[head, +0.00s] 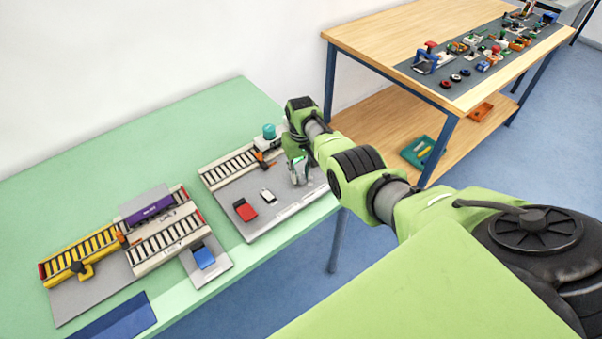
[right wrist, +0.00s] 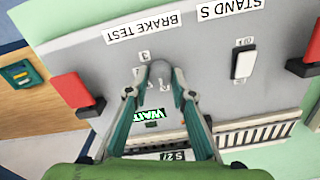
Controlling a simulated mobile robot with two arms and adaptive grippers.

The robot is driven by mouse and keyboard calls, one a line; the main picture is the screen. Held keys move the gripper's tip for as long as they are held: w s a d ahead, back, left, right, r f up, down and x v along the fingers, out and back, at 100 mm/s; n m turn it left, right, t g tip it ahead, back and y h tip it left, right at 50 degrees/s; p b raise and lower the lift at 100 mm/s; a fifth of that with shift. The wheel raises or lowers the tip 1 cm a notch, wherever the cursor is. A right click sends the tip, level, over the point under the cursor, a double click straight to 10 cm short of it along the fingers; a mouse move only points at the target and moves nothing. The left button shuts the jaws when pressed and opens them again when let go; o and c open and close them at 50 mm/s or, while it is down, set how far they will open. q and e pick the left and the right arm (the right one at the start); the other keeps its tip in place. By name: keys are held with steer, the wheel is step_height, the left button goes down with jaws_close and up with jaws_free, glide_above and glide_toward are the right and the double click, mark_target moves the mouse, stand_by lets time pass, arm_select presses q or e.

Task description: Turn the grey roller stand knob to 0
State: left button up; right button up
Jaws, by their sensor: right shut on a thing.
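The grey roller stand knob (right wrist: 160,69) stands on a grey panel (right wrist: 210,85), which appears upside down in the right wrist view. My right gripper (right wrist: 160,82) is shut on the knob, with one finger on each side. Small dial marks show beside it; a 3 is legible, but the others are partly covered by the fingers. I cannot tell which mark the knob points to. In the head view my right gripper (head: 299,170) is over the right end of the panel (head: 228,191) and hides the knob. My left gripper is not in view.
The panel also has a white rocker switch (right wrist: 243,63), a red block (right wrist: 76,91) and a green-lit display (right wrist: 149,115) reading like "WAIT". A roller bed (head: 228,167) runs behind. Another roller stand (head: 165,238) is at left. A wooden bench (head: 380,45) stands at the back right.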

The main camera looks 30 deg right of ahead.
mark_target(301, 176)
steer(key=shift+w+r+n, duration=0.1)
steer(key=shift+n, duration=0.2)
stand_by(0.4)
steer(key=o, duration=1.1)
step_height(301, 176, up, 12)
